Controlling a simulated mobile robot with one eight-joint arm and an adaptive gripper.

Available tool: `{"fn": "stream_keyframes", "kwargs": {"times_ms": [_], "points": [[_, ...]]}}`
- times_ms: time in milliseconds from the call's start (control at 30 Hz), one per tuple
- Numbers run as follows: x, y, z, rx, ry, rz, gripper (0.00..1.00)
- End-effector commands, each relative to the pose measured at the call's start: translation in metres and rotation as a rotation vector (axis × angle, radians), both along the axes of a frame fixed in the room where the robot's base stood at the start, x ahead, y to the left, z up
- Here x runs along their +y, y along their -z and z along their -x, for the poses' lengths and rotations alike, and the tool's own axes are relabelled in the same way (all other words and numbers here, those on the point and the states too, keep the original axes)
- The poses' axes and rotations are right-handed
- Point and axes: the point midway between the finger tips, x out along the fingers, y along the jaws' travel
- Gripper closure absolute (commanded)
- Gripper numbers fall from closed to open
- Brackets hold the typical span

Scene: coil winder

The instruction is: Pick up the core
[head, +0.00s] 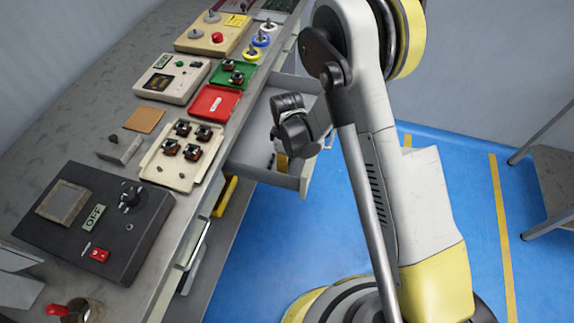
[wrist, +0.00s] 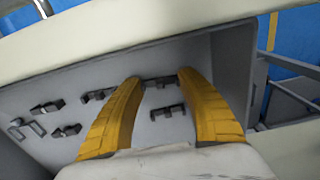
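My gripper (wrist: 160,76) is open, its two yellow fingers spread apart and pointing into a grey open drawer (wrist: 215,60). Several small dark cores lie on the drawer's floor. One core (wrist: 168,111) shows between the fingers, and another core (wrist: 160,82) shows between the fingertips. I cannot tell how far above them the fingers are. More cores lie left of the fingers, such as one core (wrist: 98,95) and another core (wrist: 66,131). In the head view my gripper (head: 282,163) is over the open drawer (head: 246,177); my wrist hides much of the drawer's inside.
The grey bench (head: 60,140) runs along the left. On it are a cream tray (head: 155,168) with several wound parts, a red tray (head: 213,101), a green tray (head: 222,76) and a black control box (head: 95,225). The drawer's walls surround my fingers.

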Motion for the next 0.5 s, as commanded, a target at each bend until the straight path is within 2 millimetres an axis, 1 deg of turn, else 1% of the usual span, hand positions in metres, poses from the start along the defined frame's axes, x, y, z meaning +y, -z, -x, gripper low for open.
{"fn": "stream_keyframes", "kwargs": {"times_ms": [133,167,333,433,500], "points": [[0.0,0.0,0.0,0.0,0.0,0.0,0.77],[0.0,0.0,0.0,0.0,0.0,0.0,0.8],[0.0,-0.002,0.0,0.0,0.0,0.0,0.81],[0.0,-0.013,0.0,0.0,0.0,0.0,0.8],[0.0,-0.027,0.0,0.0,0.0,0.0,0.8]]}}
